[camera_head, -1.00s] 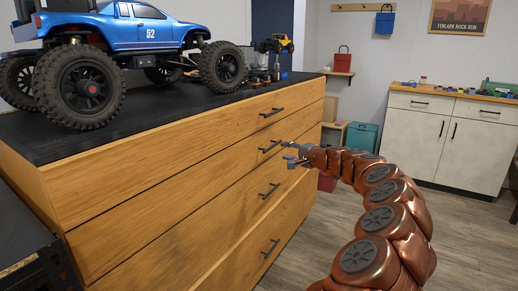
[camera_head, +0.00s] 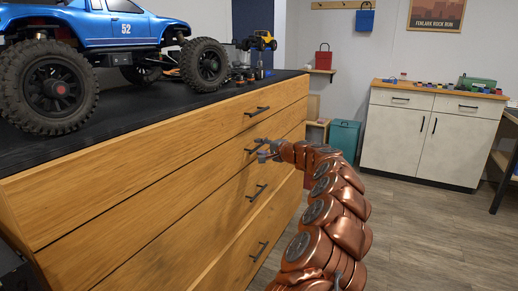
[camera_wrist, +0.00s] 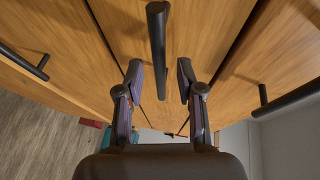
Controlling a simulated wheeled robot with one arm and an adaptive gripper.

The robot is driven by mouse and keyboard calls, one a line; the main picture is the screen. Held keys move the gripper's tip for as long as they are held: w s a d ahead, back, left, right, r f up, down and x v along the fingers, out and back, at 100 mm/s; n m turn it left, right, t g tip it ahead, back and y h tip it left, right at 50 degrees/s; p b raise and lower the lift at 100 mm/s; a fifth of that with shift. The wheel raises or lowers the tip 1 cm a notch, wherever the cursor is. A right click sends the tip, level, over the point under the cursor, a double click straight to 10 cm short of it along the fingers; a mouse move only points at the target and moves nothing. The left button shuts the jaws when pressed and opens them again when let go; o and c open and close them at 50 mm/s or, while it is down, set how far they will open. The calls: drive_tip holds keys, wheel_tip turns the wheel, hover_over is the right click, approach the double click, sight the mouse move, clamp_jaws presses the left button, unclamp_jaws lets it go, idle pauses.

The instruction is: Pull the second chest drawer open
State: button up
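The wooden chest has a black top and several drawers with dark bar handles. The second drawer from the top (camera_head: 175,184) looks shut and flush with its neighbours. Its handle (camera_wrist: 157,40) stands upright in the wrist view, and partly shows in the head view (camera_head: 251,149) beside my gripper (camera_head: 264,154). In the wrist view my gripper (camera_wrist: 159,74) is open, its two fingers apart on either side of the handle's line. A gap shows between each finger and the bar. I cannot tell how deep the bar sits between the fingertips.
Neighbouring handles (camera_head: 257,111) and (camera_head: 257,192) sit above and below. A white cabinet (camera_head: 420,138) stands at the back right. The floor (camera_head: 420,225) between is clear.

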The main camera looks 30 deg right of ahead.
drive_tip(key=shift+x, duration=0.75)
drive_tip(key=shift+c, duration=0.2)
clamp_jaws()
